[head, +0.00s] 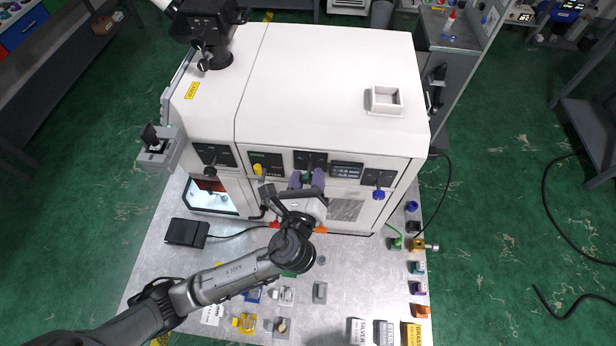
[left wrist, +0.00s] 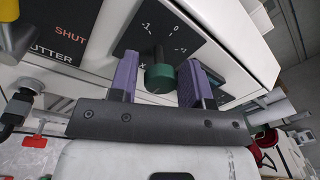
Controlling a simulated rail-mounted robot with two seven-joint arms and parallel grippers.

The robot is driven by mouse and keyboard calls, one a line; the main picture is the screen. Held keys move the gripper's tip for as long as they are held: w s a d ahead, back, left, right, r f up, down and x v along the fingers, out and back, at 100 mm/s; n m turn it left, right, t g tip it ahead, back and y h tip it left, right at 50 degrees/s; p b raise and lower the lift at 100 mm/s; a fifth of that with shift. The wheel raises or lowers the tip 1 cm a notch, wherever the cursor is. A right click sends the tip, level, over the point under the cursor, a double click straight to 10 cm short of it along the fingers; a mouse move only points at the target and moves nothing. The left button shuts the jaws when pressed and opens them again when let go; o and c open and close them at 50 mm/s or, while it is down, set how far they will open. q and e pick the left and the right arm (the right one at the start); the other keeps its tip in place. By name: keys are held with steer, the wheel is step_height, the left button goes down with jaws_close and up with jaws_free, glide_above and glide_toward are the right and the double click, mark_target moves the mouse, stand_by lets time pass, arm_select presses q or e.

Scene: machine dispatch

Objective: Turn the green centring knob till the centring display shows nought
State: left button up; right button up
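The green centring knob (left wrist: 159,77) sits on a black dial panel marked -1, 0 and another figure in the left wrist view. My left gripper (head: 307,181) is at the front of the white machine (head: 320,75); its two purple fingers (left wrist: 158,80) stand on either side of the knob. A narrow gap shows on both sides, so it is open around the knob. In the head view the knob is mostly hidden by the fingers. A small lit display (head: 347,170) is just right of the gripper; its figures are too small to read. My right gripper is not in view.
A yellow knob (head: 258,169) by the shutter panel is left of the gripper, and a blue knob (head: 378,194) is to the right. A black box (head: 187,232) with a cable lies on the grey mat. Several small coloured parts lie on the mat's front and right.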

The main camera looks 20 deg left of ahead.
arm_select(q)
steer(key=c, duration=0.6)
steer(key=shift+n, duration=0.3)
steer(key=n+b, duration=0.1)
steer(key=n, duration=0.3)
steer(key=shift+f+n, duration=0.1)
steer(key=shift+n, duration=0.2)
steer(key=n+b, duration=0.1)
steer(key=n, duration=0.1)
steer(key=shift+n, duration=0.4)
steer(key=shift+n+b, duration=0.35)
steer(key=shift+n, duration=0.55)
